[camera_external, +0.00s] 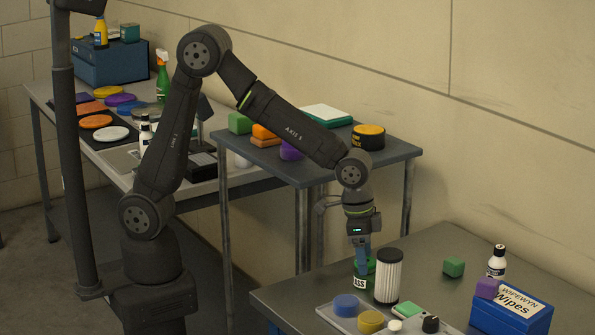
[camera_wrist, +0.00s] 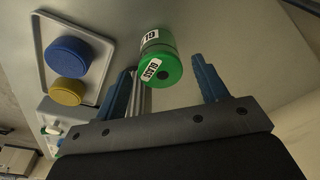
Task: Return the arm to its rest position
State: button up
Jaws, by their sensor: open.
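My gripper (camera_external: 361,258) points down over the grey front table (camera_external: 285,295), at the end of my bent arm. In the wrist view its two blue fingers (camera_wrist: 168,90) are spread apart. A green cylinder with a white label (camera_wrist: 160,62) shows between and beyond the fingers. In the external view the green cylinder (camera_external: 360,283) stands under the gripper, partly hidden by the fingers. I cannot tell whether the fingers touch it. A white pleated filter with black ends (camera_external: 388,277) stands close on its right.
A dark table (camera_external: 290,172) with several items is behind.

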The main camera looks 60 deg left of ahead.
jog(key=f, duration=0.3)
jog(key=shift+w+d+f, duration=0.2)
jog(key=shift+f, duration=0.2)
jog(key=shift+w+d+r, duration=0.1)
jog(key=shift+r, duration=0.05)
notch_tip(320, 180, up, 4)
jog(key=shift+f, duration=0.25)
jog(key=s+d+r, duration=0.3)
jog(key=s+r, duration=0.8)
jog(key=r, duration=0.1)
jog(key=w+d+f, duration=0.2)
jog(key=w+d, duration=0.3)
jog(key=d, duration=0.3)
jog(key=w+d+f+n, duration=0.1)
jog(key=w+d, duration=0.4)
jog(key=d, duration=0.3)
jog(key=shift+f, duration=0.4)
